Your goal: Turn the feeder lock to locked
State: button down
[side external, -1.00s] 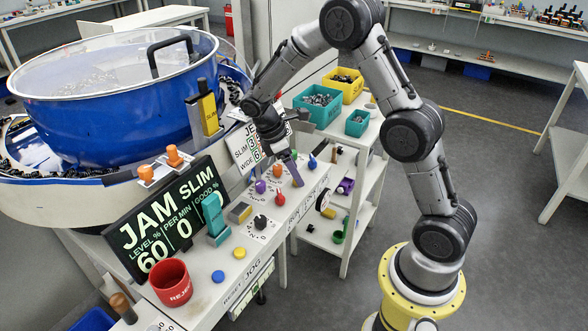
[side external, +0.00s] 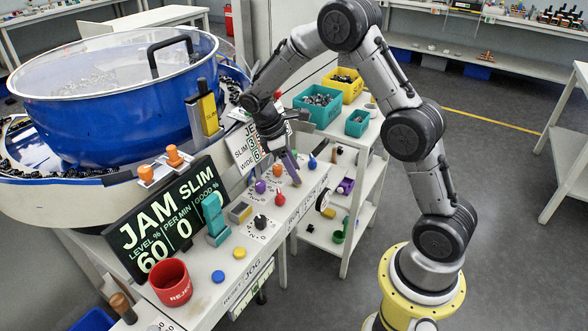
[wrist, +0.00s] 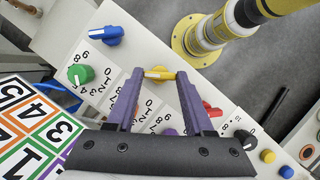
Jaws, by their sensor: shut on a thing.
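A yellow lever knob (wrist: 158,73) sits near the front edge of the white control panel (wrist: 142,42). My gripper (wrist: 160,75) is shut on this knob, with one purple finger at each end of its bar. In the side view my gripper (side external: 296,181) reaches down to the panel, and its fingers hide the yellow knob. A printed label runs along the panel edge by the knob, but I cannot read it surely, nor which way the knob points against its marks.
Close around are a red knob (wrist: 212,109), a blue knob (wrist: 105,36), a green knob (wrist: 80,74), a black knob (wrist: 245,139) and a purple knob (side external: 260,186). The blue bowl (side external: 120,110) and the display (side external: 165,220) stand to the left.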

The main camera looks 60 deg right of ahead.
jog(key=m, duration=0.2)
jog(key=m+y, duration=0.1)
jog(key=shift+w+d+m, duration=0.15)
jog(key=shift+m, duration=0.25)
jog(key=m+y, duration=0.1)
jog(key=m, duration=0.1)
jog(key=m+y, duration=0.1)
jog(key=m, duration=0.1)
jog(key=shift+d+m+g, duration=0.2)
jog(key=shift+m+g, duration=0.1)
jog(key=m, duration=0.1)
jog(key=m+y, duration=0.1)
jog(key=m, duration=0.1)
jog(key=shift+d+r+y, duration=0.1)
jog(key=shift+d+y, duration=0.05)
jog(key=shift+y, duration=0.15)
jog(key=shift+d+m+t+y, duration=0.1)
jog(key=shift+m+t+y, duration=0.5)
jog(key=shift+m, duration=1.5)
jog(key=shift+c, duration=1.4)
grip_release()
